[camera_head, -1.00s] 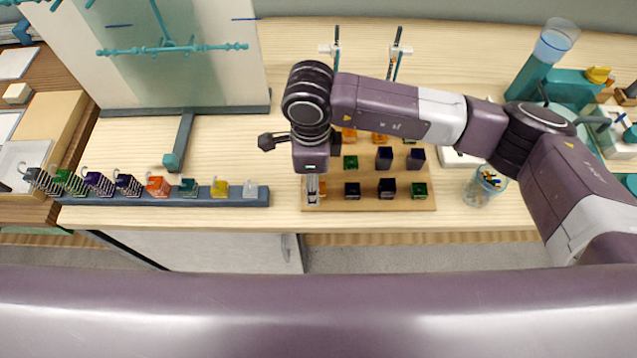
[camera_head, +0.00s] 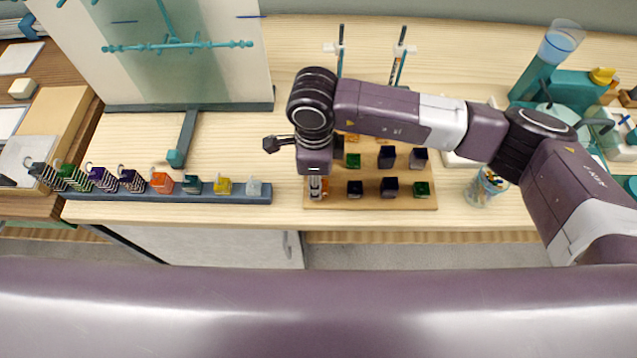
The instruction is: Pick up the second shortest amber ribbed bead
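A wooden board (camera_head: 370,204) holds rows of small block-like beads. An orange-amber bead (camera_head: 325,183) shows at its front left corner, partly hidden by my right gripper (camera_head: 316,194). More orange-amber shows at the back of the board (camera_head: 352,137), mostly covered by my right arm. Ribbing and exact heights are too small to tell. My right gripper points down over the front left corner, its fingers beside or around the orange-amber bead; I cannot tell whether they touch it or how far they are apart. My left gripper is not in view.
Dark and green beads (camera_head: 389,186) stand close to the right of my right gripper. A blue-grey rail (camera_head: 150,190) with several coloured beads lies at left. A glass jar (camera_head: 484,188) stands right of the board. Bare table lies between rail and board.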

